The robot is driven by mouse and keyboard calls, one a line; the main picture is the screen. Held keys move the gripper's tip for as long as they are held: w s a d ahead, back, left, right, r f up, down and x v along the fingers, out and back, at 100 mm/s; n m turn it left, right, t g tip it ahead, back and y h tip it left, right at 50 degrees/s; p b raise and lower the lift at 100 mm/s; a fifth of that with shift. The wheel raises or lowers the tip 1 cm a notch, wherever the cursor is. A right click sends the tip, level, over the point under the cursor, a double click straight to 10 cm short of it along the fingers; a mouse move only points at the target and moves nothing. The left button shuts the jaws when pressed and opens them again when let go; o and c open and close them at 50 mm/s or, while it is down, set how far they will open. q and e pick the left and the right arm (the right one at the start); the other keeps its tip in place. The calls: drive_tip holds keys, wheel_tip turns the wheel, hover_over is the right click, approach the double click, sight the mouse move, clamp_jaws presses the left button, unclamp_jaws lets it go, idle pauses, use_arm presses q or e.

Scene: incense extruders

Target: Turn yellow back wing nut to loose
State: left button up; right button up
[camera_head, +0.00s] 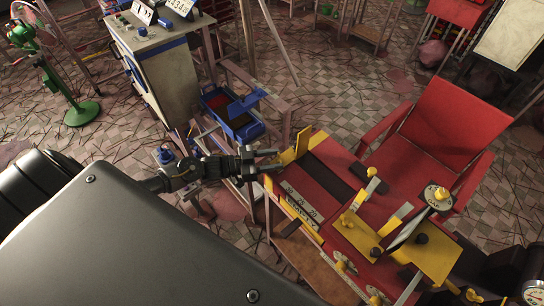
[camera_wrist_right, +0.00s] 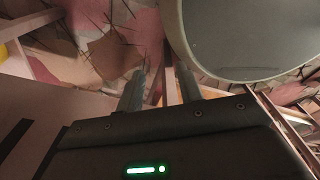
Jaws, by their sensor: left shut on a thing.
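The red and yellow incense extruder (camera_head: 325,170) stands right of the middle in the head view. My left gripper (camera_head: 268,161) reaches in from the left to its far left corner, beside an upright yellow plate (camera_head: 303,142). Its fingers are shut on a small yellow part at that corner, where the back wing nut sits; the fingers hide most of it.
A grey control cabinet (camera_head: 160,75) and a blue tray (camera_head: 232,115) stand behind my left arm. A green stand (camera_head: 82,113) is at the far left. A large rounded grey surface (camera_wrist_right: 250,35) is close beyond my right fingers.

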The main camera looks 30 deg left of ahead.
use_arm(q)
drive_tip(key=o, duration=1)
drive_tip(key=b+v, duration=0.3)
drive_tip(key=v, duration=0.7)
drive_tip(key=shift+s+a, duration=0.25)
drive_tip(key=shift+a, duration=0.05)
drive_tip(key=p+x, duration=0.3)
drive_tip(key=x, duration=0.7)
drive_tip(key=shift+r, duration=0.15)
drive_tip(key=shift+w+d+f+b, duration=0.25)
drive_tip(key=shift+w+d+b, duration=0.05)
drive_tip(key=shift+w, duration=0.05)
drive_tip(key=shift+m+g+h, duration=0.3)
drive_tip(key=shift+g, duration=0.1)
